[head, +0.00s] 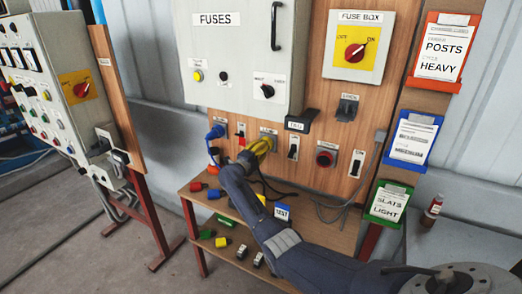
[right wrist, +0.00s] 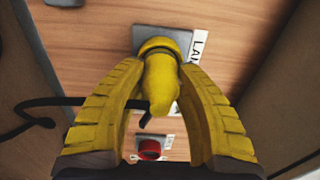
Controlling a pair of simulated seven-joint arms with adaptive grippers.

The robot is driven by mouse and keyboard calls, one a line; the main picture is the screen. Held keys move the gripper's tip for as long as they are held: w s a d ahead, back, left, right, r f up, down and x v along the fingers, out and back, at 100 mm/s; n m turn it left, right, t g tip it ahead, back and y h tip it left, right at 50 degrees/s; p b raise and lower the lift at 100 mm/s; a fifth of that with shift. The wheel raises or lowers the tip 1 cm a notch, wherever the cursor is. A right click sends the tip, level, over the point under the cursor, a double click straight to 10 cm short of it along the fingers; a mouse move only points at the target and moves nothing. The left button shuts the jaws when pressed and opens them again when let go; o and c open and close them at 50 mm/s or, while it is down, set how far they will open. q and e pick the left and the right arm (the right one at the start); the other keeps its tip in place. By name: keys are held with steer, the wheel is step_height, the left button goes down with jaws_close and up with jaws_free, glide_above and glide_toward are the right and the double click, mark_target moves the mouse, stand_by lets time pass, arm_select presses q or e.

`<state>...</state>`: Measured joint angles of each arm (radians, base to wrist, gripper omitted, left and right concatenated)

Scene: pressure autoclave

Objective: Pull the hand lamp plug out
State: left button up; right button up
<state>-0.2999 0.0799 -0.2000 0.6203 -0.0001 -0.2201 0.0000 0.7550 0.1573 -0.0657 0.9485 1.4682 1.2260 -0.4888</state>
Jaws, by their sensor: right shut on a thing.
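The hand lamp plug (right wrist: 160,80) is yellow and shows in the right wrist view, against a grey socket plate (right wrist: 143,33) on the wooden panel. A label starting "LA" (right wrist: 196,50) is beside the plate, partly hidden. My right gripper (right wrist: 161,72) has its yellow fingers shut on the plug's sides. In the head view my right gripper (head: 264,143) is at the panel below the fuses cabinet and hides most of the plug. I cannot tell how deep the plug sits in the socket. A black cable (right wrist: 70,101) runs left from the plug. My left gripper is out of view.
A blue plug (head: 215,132) is on the panel to the left. A wooden shelf (head: 325,233) below holds several coloured connectors. The fuses cabinet (head: 235,55) juts out above.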

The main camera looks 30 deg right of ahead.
jaws_close()
steer(key=shift+a, duration=0.25)
steer(key=shift+s+a, duration=0.15)
steer(key=shift+v, duration=2.8)
